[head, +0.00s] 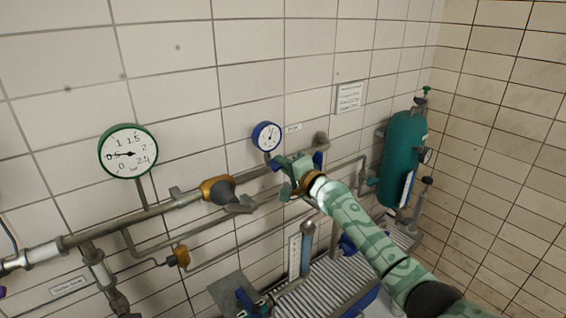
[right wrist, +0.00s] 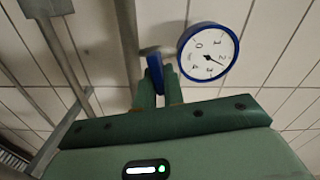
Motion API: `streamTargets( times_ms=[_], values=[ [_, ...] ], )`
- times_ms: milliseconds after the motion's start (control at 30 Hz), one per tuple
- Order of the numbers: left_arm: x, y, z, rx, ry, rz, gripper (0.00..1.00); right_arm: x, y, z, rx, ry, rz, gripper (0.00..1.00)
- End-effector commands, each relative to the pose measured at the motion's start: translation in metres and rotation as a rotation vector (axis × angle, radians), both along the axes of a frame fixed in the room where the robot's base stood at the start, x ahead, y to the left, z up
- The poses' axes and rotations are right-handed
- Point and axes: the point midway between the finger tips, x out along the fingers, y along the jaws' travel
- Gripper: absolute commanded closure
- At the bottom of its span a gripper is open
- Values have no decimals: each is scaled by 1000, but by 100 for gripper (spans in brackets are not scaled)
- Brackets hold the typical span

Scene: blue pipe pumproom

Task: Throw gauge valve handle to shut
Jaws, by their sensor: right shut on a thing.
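The gauge valve handle is a blue lever (right wrist: 154,72) on the pipe below the small blue-rimmed gauge. My right gripper (head: 292,168) reaches in from the lower right and is at the pipe just below that gauge (head: 267,137). In the right wrist view its two green fingers (right wrist: 158,92) are shut on the blue lever. The gauge (right wrist: 208,54) stands close to the right of the fingers there. In the head view the gripper hides most of the lever and the valve body. My left gripper is not in view.
A green-rimmed gauge (head: 128,152) and a brass-coloured valve (head: 218,190) are on the piping at left. A teal cylinder (head: 403,158) stands at right near the corner. Thin pipes run close below my right gripper. The tiled wall (head: 180,60) above is mostly clear.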

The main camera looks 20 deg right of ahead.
Motion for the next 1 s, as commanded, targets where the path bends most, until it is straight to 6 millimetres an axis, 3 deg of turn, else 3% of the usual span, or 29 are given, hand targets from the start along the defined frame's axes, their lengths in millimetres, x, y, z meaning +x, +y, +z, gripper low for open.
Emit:
streamTargets(
  times_ms=[433, 1000],
  values=[
    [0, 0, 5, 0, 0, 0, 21, 0, 0, -4, 217, 81, 0, 100],
    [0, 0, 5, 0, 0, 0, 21, 0, 0, -5, 253, 95, 0, 100]
  ],
)
